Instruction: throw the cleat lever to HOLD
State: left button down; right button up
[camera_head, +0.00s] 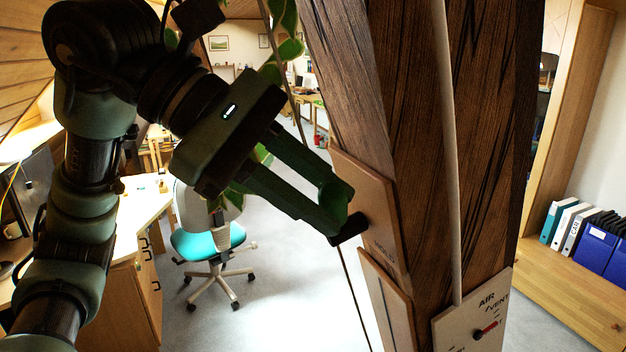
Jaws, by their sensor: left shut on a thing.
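The cleat lever shows as a dark stub (349,230) at the side face of the timber post, against a tan plate (378,205) with the word HOLD near its lower edge. My left gripper (336,218) comes in from the left, its green fingers shut on the lever at the plate's left edge. The fingers hide most of the lever, so its exact setting cannot be told. My right gripper is not in view.
The thick timber post (405,110) fills the middle right. A second plate (382,300) sits below the first. An AIR VENT panel (472,318) with a red-tipped knob is on the front face. A pale pipe runs down the post. An office chair (208,244) stands behind.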

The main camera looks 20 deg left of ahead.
pick_arm(q)
jog(key=shift+s+d+f+t+y, duration=0.1)
jog(key=shift+s+d+t+y, duration=0.3)
jog(key=shift+t+y, duration=0.25)
jog(key=c, duration=1.5)
grip_release()
jog(key=shift+f, duration=0.1)
jog(key=shift+o, duration=0.2)
jog(key=shift+s+a+r, duration=0.15)
jog(key=shift+a+r, duration=0.15)
jog(key=shift+r, duration=0.05)
jog(key=b+v, duration=0.1)
jog(key=v, duration=0.5)
jog(key=shift+s+r+b, duration=0.25)
jog(key=shift+r+b, duration=0.05)
